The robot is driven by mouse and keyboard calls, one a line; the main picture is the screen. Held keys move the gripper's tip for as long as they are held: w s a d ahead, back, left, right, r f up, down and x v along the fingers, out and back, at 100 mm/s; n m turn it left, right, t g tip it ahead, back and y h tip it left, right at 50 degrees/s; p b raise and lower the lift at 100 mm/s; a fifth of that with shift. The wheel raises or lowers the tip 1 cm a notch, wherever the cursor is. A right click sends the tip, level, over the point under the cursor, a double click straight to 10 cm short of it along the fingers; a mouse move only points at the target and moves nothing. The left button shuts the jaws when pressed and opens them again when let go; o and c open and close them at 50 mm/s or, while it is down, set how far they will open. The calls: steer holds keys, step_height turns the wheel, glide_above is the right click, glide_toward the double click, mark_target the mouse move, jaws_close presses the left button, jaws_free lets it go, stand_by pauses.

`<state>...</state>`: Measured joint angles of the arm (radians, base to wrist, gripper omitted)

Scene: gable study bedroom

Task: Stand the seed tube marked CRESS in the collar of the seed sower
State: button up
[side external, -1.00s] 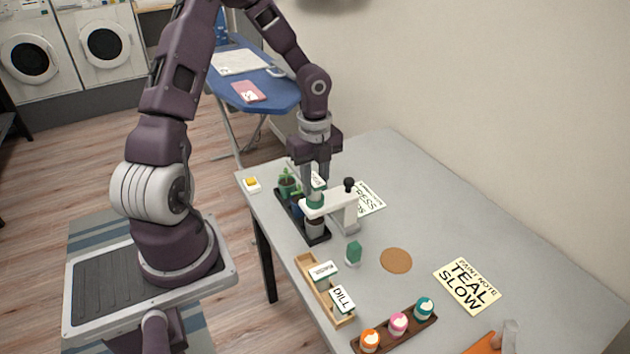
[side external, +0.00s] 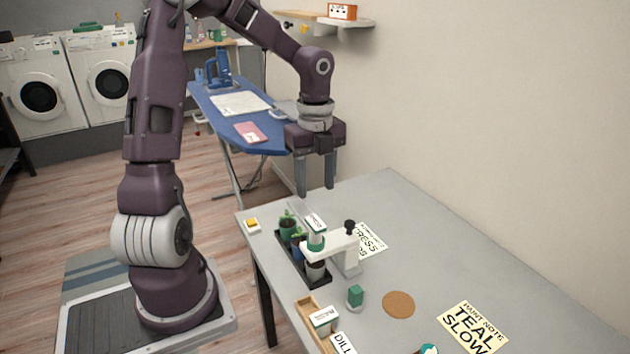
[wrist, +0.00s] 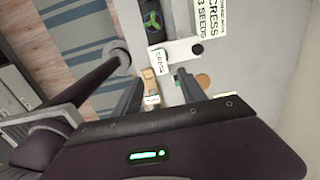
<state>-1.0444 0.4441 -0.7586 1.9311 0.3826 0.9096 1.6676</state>
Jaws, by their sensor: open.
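The seed sower (side external: 345,255) is a white stand with an arm, a black knob and a green collar (side external: 316,243). A seed tube (side external: 315,223) with a white label stands in the collar, looking about upright. Its label (wrist: 158,61) appears to read CRESS in the wrist view. My gripper (side external: 316,188) is open and empty, pointing down above the tube and clear of it. Its fingers also show in the wrist view (wrist: 159,78). The tube's lower end is hidden by the collar.
A dark tray (side external: 288,262) of plant pots sits under the sower's arm. A wooden rack (side external: 303,308) holds a DILL tube (side external: 343,343) and another tube (side external: 323,319). Right of the sower is mostly clear.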

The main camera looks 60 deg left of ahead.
steer(key=s+d+r+n+t, duration=0.2)
steer(key=s+d+r+n, duration=0.3)
steer(key=s+d+n, duration=0.3)
steer(key=s+d+r+n+t, duration=0.3)
steer(key=s+d+r+n, duration=0.2)
steer(key=s+d+n, duration=0.3)
steer(key=shift+s+r+n+t, duration=0.15)
steer(key=shift+r+n+t, duration=0.2)
steer(key=shift+n, duration=0.65)
steer(key=shift+r, duration=0.1)
